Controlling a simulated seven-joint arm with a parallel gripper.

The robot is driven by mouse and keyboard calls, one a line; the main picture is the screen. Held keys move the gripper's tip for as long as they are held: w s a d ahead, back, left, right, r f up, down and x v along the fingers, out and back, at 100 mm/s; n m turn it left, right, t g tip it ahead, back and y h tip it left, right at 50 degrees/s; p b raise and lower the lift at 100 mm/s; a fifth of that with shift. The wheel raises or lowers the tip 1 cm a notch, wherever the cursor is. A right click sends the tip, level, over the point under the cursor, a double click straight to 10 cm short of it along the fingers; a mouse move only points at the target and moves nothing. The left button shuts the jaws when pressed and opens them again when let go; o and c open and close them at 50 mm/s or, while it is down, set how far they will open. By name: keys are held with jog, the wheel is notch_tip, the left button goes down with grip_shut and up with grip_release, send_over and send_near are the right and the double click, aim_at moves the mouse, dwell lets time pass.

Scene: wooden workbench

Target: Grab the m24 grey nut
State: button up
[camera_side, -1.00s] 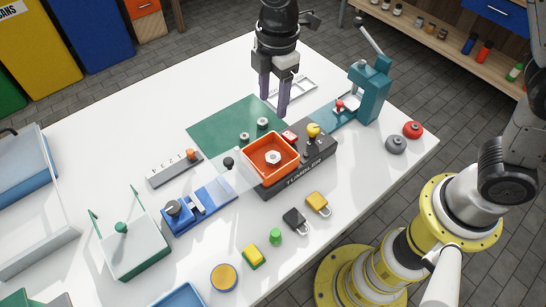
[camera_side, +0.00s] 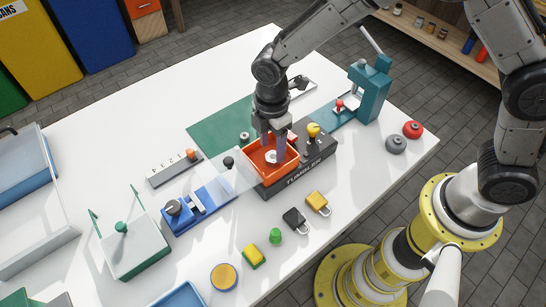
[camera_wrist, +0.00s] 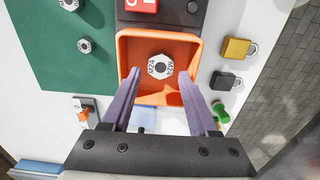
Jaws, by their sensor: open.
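The grey M24 nut (camera_wrist: 160,67) lies flat in the orange tray (camera_wrist: 124,60) of the tumbler; its "M24" marks are readable in the wrist view. In the side view the nut (camera_side: 271,157) is partly covered by my fingers. My gripper (camera_side: 273,152) points down over the orange tray (camera_side: 261,177). In the wrist view my gripper (camera_wrist: 157,78) is open, with one purple finger to each side of the nut and slightly short of it. The fingers hold nothing. How far the fingertips are above the tray floor is hard to tell.
The tray walls stand close around the fingers. The dark tumbler base (camera_side: 318,162) has a yellow knob (camera_side: 313,129). Two smaller nuts lie on the green mat (camera_wrist: 50,50). A black padlock (camera_side: 295,220) and yellow padlock (camera_side: 318,203) lie in front.

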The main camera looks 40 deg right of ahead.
aim_at(273, 157)
notch_tip(273, 157, down, 3)
jog(key=shift+d+f, duration=0.1)
jog(key=shift+f, duration=0.05)
grip_shut()
